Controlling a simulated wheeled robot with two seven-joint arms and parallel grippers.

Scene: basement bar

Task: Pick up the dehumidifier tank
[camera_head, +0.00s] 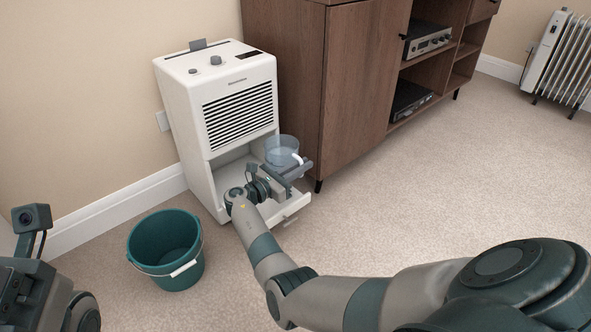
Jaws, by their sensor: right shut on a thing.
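The dehumidifier (218,120) is a white upright unit with a black-slatted grille and an open bay low in its front. The tank (281,147) is a clear, bluish round container with a white handle (298,159). It shows at the right side of the bay, above the unit's white bottom drawer (290,206). My right gripper (302,168) reaches the tank from the front and is shut on it, at or near the handle. The gripper hides the tank's lower part. Part of my left arm's wrist shows at the lower left; its fingertips do not show.
A teal bucket (166,240) with a white-gripped handle stands on the carpet left of my right arm. A brown cabinet (350,85) with electronic units on its shelves stands close right of the dehumidifier. A white radiator (560,60) is at the far right. Carpet on the right is clear.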

